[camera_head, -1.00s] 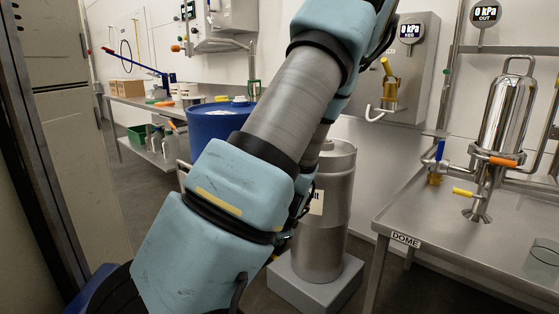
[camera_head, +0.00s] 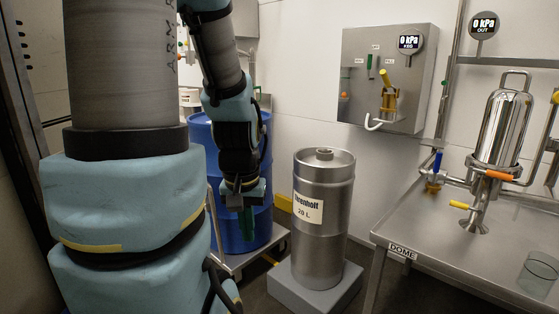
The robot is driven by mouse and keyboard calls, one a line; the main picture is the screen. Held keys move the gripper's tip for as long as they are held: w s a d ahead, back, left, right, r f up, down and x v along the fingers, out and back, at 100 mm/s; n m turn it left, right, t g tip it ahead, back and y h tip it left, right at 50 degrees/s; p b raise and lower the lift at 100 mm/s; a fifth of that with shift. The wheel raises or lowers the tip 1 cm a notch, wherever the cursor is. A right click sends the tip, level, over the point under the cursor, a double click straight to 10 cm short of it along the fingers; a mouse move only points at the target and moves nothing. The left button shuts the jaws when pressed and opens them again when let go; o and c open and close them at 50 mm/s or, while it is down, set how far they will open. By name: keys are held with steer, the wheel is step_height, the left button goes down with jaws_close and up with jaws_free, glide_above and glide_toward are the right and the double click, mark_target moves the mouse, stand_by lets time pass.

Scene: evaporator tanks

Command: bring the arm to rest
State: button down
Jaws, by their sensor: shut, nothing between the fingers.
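My arm, with pale blue padded covers and grey links, fills the left of the head view. Its far part comes down from the top edge and ends in my gripper (camera_head: 246,222), which points downward. The fingers look dark green and shut, with nothing seen between them. The gripper hangs in front of the blue drum (camera_head: 262,180) in the picture and left of the steel keg (camera_head: 323,240). I cannot tell whether it touches the drum. My arm hides part of the drum and most of the left side.
The labelled keg stands upright on a grey block (camera_head: 310,292). A steel table marked DOME (camera_head: 430,257) stands at right, with a polished vessel (camera_head: 503,130) and a glass beaker (camera_head: 538,274). A wall panel (camera_head: 360,85) carries a 0 kPa gauge (camera_head: 410,43). The drum rests on a low platform (camera_head: 272,246).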

step_height(320, 180, up, 26)
steer(key=p, duration=2.5)
steer(key=shift+r, duration=0.15)
